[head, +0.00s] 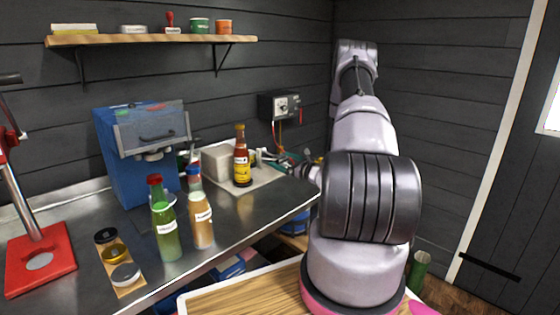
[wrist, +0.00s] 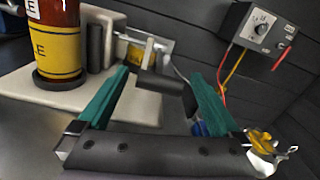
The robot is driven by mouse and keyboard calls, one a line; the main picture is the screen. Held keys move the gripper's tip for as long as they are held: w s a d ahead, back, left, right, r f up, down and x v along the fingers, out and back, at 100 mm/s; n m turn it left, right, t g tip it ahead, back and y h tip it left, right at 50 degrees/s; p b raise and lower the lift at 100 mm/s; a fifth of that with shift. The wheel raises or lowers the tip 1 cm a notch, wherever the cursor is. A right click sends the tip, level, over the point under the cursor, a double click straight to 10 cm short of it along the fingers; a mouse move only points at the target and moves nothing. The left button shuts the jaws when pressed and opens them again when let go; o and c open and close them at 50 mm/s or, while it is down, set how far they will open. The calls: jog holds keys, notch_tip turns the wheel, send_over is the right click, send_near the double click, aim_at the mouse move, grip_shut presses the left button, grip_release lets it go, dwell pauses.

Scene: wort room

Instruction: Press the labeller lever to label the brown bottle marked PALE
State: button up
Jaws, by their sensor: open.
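The brown bottle (head: 242,150) stands upright on the labeller's pale base (head: 262,178). Its yellow lower band and dark foot show in the wrist view (wrist: 58,45); an E is legible on a white patch and on the yellow, the rest of the lettering cut off. The labeller's grey body (head: 217,162) is behind the bottle. A metal bracket and dark grip, apparently its lever (wrist: 165,84), are beyond the bottle's right. My gripper (wrist: 165,75) has its teal fingers apart, with the dark grip seen between them; contact cannot be told. In the head view my gripper (head: 284,160) is right of the bottle.
A green bottle (head: 164,225) and an orange bottle (head: 201,218) stand at the counter front. A blue machine (head: 125,165) is behind them and a red-based stand (head: 40,262) at far left. A control box (head: 281,105) with hanging wires is on the wall.

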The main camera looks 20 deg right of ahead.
jog(key=shift+x, duration=0.85)
jog(key=shift+a, duration=0.1)
grip_shut()
jog(key=shift+w+a+r+g+h, duration=0.1)
jog(key=shift+r+g+h, duration=0.4)
jog(key=shift+r+g, duration=1.1)
jog(key=r+g, duration=0.1)
jog(key=w+r+g+h, duration=0.1)
jog(key=r+g, duration=0.1)
jog(key=shift+a, duration=0.1)
jog(key=shift+w+a+r, duration=0.1)
jog(key=shift+w+r, duration=0.25)
jog(key=shift+r, duration=0.15)
